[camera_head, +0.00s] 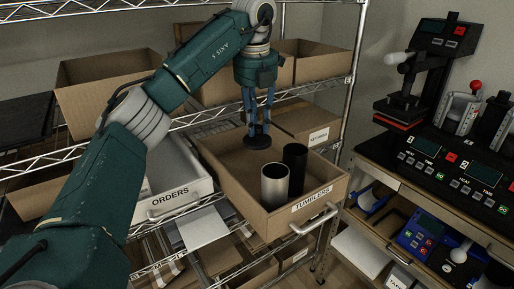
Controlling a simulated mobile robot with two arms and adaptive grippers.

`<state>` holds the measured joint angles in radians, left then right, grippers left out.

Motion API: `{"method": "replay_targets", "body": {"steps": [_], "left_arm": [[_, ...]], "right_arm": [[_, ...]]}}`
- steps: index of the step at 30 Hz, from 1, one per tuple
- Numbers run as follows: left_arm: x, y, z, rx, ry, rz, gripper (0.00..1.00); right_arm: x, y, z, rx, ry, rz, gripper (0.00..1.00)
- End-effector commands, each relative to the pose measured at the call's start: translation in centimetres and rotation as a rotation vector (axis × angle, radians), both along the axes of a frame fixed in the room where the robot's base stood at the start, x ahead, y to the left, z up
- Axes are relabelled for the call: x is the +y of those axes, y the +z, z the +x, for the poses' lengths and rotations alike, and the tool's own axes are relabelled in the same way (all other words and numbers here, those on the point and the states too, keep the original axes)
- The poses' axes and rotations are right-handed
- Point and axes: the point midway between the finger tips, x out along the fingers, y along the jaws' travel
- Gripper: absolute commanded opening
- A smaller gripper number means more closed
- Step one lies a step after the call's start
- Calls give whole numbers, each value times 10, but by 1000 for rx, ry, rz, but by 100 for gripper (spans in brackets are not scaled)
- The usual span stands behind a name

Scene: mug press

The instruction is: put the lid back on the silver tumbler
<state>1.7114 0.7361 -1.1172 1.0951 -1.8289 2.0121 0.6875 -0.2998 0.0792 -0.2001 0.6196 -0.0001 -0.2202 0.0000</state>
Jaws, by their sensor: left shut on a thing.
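The silver tumbler (275,188) stands upright and open-topped near the front of the cardboard drawer labelled TUMBLERS (229,194). A black tumbler (295,166) stands just behind it to the right. My left gripper (258,129) points down over the back part of the drawer, behind and a little left of the silver tumbler. It is shut on a dark round lid (257,142), held apart from both tumblers. How high the lid is above the drawer floor is hard to tell. My right gripper is not in view.
The pulled-out drawer has a metal handle (315,218) in front. A white ORDERS box (172,188) is to its left, and a closed cardboard box (308,124) is behind right. Wire shelves surround them. Mug presses (440,140) stand on a bench at right.

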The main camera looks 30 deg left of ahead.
Motion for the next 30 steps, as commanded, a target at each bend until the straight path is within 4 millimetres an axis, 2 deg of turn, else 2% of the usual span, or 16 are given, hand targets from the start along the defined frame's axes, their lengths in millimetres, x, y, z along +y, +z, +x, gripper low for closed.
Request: {"method": "replay_targets", "body": {"steps": [1,5,7,13,18,21,25,30], "left_arm": [[0,12,0,-4,2,1,4],[-1,26,0,-2,1,2,4],[-6,34,-1,-3,-2,4,4],[-39,52,-15,-10,-3,13,4],[-71,55,-36,-7,-2,9,4],[-83,53,-47,-5,0,4,4],[-91,49,-55,-2,2,1,4],[-91,41,-56,-1,4,0,4]], "right_arm": [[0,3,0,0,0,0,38],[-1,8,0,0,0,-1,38],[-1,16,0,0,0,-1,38],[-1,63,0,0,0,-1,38],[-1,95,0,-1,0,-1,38],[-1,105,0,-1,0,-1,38],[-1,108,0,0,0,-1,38],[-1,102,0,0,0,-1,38]]}}
